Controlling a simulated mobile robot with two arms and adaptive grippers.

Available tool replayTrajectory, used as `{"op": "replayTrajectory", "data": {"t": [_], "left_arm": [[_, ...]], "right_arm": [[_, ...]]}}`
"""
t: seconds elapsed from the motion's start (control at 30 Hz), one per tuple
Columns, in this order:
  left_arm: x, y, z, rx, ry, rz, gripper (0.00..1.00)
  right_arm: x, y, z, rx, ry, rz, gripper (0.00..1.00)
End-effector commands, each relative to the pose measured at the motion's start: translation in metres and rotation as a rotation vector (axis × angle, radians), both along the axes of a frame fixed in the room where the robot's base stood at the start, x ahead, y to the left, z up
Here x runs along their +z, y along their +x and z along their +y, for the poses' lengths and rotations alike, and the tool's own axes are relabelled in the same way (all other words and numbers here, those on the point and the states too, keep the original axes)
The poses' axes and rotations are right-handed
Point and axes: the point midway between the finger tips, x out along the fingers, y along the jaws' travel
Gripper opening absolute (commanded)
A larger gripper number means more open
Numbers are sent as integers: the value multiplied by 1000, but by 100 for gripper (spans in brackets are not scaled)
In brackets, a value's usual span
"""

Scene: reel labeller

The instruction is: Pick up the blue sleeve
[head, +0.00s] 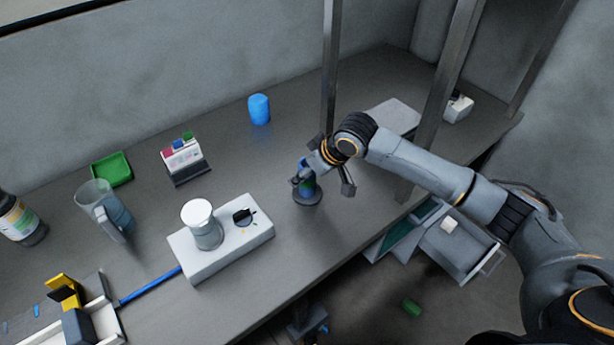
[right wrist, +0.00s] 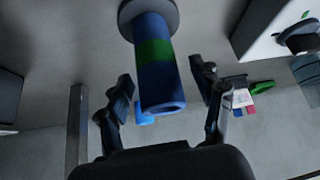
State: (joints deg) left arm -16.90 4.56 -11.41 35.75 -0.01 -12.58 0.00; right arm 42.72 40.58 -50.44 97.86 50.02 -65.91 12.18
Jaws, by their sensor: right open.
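A blue sleeve (right wrist: 160,82) with a green band around it stands on a round grey base (right wrist: 163,15) in the right wrist view. In the head view the sleeve (head: 308,187) is partly hidden by my right gripper. My right gripper (right wrist: 163,78) is open, with one finger on either side of the sleeve and a visible gap on both sides. In the head view the right gripper (head: 321,180) is at the sleeve's upper part. My left gripper is not in view.
A plain blue cylinder (head: 259,109) stands farther back. A white box with a knob (head: 243,238) and a small card rack (head: 186,163) are to the left. A metal post (head: 331,75) rises close to my right gripper.

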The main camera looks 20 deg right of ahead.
Motion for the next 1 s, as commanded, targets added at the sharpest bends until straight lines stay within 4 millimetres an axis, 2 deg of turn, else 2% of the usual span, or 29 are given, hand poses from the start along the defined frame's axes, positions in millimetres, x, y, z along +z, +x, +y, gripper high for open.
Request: {"op": "replayTrajectory", "data": {"t": [0.07, 0.37, 0.67, 0.77, 1.0], "left_arm": [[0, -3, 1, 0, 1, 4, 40], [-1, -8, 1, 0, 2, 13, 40], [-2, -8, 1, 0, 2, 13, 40], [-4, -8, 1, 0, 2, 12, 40], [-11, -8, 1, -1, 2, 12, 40]], "right_arm": [[0, 0, 0, 0, 0, 0, 64], [0, 0, 0, -1, 0, 1, 3], [6, 0, 0, -1, 0, -2, 1], [20, 1, 0, -1, 1, -4, 1], [68, 1, 0, 0, 1, -5, 1]]}}
